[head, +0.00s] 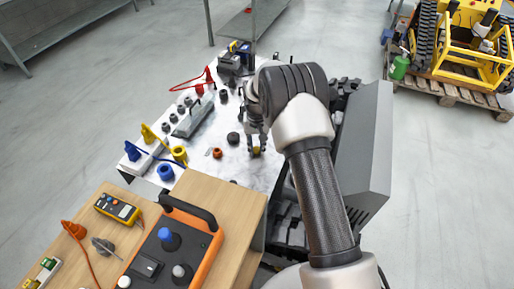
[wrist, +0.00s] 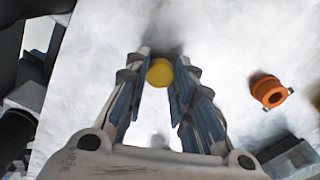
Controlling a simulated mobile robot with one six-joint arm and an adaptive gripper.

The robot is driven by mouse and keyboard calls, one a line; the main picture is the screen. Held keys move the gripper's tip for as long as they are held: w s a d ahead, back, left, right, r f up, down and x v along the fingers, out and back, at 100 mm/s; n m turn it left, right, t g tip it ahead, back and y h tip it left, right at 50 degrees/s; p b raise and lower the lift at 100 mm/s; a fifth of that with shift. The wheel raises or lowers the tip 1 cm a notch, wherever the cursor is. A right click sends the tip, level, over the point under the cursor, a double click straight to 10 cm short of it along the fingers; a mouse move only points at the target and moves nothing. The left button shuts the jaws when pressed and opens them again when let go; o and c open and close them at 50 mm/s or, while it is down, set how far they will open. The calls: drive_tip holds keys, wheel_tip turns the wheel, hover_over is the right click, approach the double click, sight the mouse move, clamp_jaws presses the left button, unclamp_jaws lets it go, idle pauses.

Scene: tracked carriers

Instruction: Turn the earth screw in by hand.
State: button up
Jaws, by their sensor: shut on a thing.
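The earth screw looks to be the round yellow knob (wrist: 160,73) on the white panel; in the head view a bit of it (head: 256,151) shows just below my fingertips. My gripper (wrist: 159,85) points down at the panel, with its two blue-padded fingers closed on the knob's sides near their tips. In the head view my gripper (head: 257,138) is partly covered by my wrist. The knob's shaft and the hole under it are hidden.
An orange ring-like fitting (wrist: 269,91) stands right of the knob in the wrist view. Black knobs, a grey handled block (head: 193,119) and yellow and blue plugs stand on the panel further left. A wooden table (head: 232,205) with an orange-black control box (head: 202,236) is in front.

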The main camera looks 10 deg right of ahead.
drive_tip(key=m, duration=0.8)
drive_tip(key=m, duration=0.7)
drive_tip(key=shift+m, duration=1.5)
drive_tip(key=m, duration=0.9)
drive_tip(key=shift+m, duration=0.4)
